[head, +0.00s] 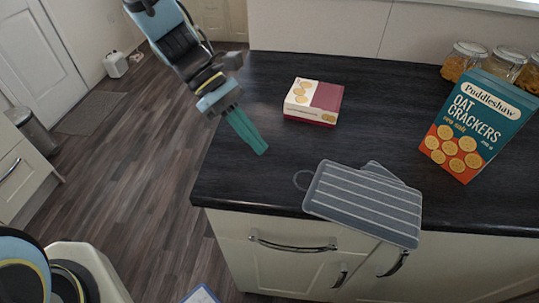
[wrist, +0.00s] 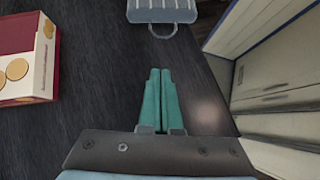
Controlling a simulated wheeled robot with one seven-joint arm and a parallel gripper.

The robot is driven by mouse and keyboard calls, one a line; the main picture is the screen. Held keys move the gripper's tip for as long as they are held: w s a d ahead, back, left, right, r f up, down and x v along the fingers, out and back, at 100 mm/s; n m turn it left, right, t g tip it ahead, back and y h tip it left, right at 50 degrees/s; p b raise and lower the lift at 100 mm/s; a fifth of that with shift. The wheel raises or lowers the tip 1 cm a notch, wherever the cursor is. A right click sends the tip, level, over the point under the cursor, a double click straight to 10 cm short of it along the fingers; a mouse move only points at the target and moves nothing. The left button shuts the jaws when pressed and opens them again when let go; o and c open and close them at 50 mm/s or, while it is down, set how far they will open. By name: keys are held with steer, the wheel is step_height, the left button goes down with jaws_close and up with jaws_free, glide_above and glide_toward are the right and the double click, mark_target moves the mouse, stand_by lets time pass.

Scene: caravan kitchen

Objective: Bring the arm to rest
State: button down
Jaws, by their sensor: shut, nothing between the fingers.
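My gripper (head: 262,150) has green fingers and hangs over the left end of the dark counter (head: 390,120), pointing down and to the right in the head view. Its fingers are together with nothing between them. In the wrist view the shut fingertips (wrist: 159,72) point towards a grey ridged board. My arm comes in from the top left of the head view.
A small red and cream cracker box (head: 313,101) lies near my gripper. The grey ridged board (head: 362,204) overhangs the counter's front edge. A tall Oat Crackers box (head: 478,125) and several jars (head: 463,62) stand at the right. Open floor (head: 135,150) lies left.

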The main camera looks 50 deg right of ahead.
steer(key=v, duration=0.6)
steer(key=shift+b, duration=0.45)
steer(key=shift+w+a+f, duration=0.1)
steer(key=shift+w+a, duration=0.05)
steer(key=shift+w, duration=0.05)
